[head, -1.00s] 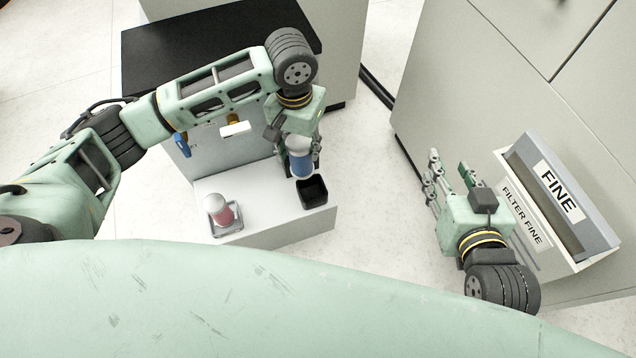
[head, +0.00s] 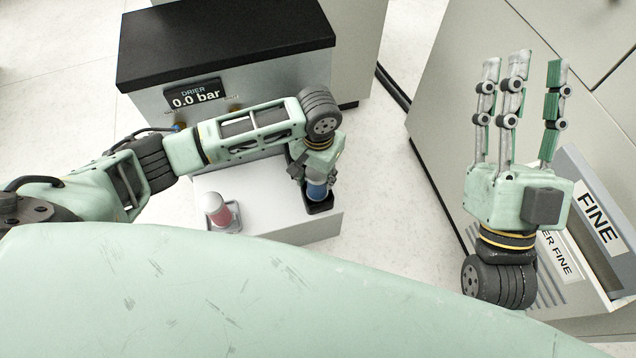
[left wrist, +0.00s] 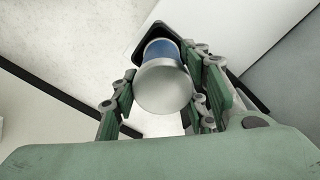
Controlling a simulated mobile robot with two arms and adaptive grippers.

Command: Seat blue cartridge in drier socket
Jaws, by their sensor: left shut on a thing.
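The blue cartridge (head: 317,189), with a silver end cap, stands upright in my left gripper (head: 318,180). Its lower end is at the black square drier socket (head: 321,208) on the white ledge. In the left wrist view the silver cap of the cartridge (left wrist: 165,87) faces the camera between the green-padded fingers of the left gripper (left wrist: 165,100). The black socket rim (left wrist: 146,42) shows behind its blue body. How deep it sits is hidden. My right gripper (head: 522,68) is open and empty, its fingers straight and apart, away to the right.
A red cartridge (head: 218,209) with a silver top stands in a holder on the ledge (head: 260,190) to the left. The drier display (head: 195,97) reads 0.0 bar. A bin labelled FINE (head: 598,222) is near my right gripper.

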